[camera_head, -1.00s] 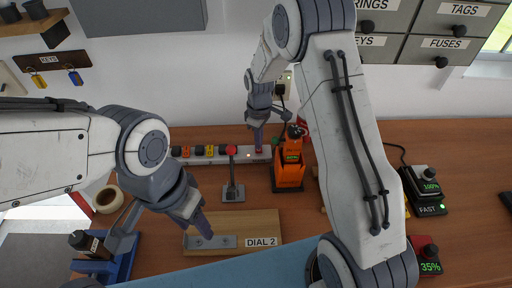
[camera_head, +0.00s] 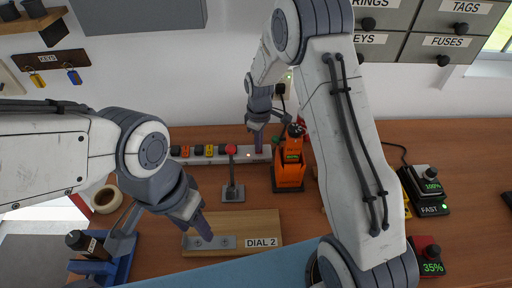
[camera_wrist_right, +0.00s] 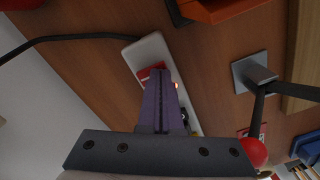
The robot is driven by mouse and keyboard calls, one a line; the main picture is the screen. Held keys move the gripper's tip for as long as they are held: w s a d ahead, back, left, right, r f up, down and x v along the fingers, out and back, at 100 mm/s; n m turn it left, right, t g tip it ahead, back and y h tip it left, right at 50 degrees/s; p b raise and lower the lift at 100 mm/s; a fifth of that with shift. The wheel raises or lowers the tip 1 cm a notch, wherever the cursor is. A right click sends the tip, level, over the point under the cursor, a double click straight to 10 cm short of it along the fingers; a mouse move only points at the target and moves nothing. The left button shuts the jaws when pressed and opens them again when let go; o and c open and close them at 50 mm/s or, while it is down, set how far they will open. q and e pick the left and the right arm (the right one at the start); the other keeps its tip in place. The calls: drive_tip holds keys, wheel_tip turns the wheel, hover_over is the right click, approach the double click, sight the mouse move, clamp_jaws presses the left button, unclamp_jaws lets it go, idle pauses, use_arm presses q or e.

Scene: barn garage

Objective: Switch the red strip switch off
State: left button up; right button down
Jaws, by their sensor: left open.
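The white power strip (camera_head: 222,159) lies along the back of the bench by the wall, with several coloured switches or plugs on it. Its right end shows in the wrist view (camera_wrist_right: 146,46). The red strip switch (camera_wrist_right: 145,73) is partly hidden behind my right fingertips in the wrist view and hidden in the head view. My right gripper (camera_head: 258,150) is shut, fingers together (camera_wrist_right: 161,75), pointing down at the switch; contact cannot be told. A small light glows beside it. My left gripper (camera_head: 203,228) is open and empty above the DIAL 2 board.
A lever with a red ball (camera_head: 231,150) stands just in front of the strip. An orange device (camera_head: 290,170) stands close to the right of my right gripper. The DIAL 2 board (camera_head: 262,225) lies nearer. A blue stand (camera_head: 118,262) is at the left front.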

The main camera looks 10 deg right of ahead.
drive_tip(key=shift+f, duration=0.15)
wheel_tip(320, 180, up, 7)
drive_tip(key=p, duration=0.5)
idle(0.4)
idle(0.4)
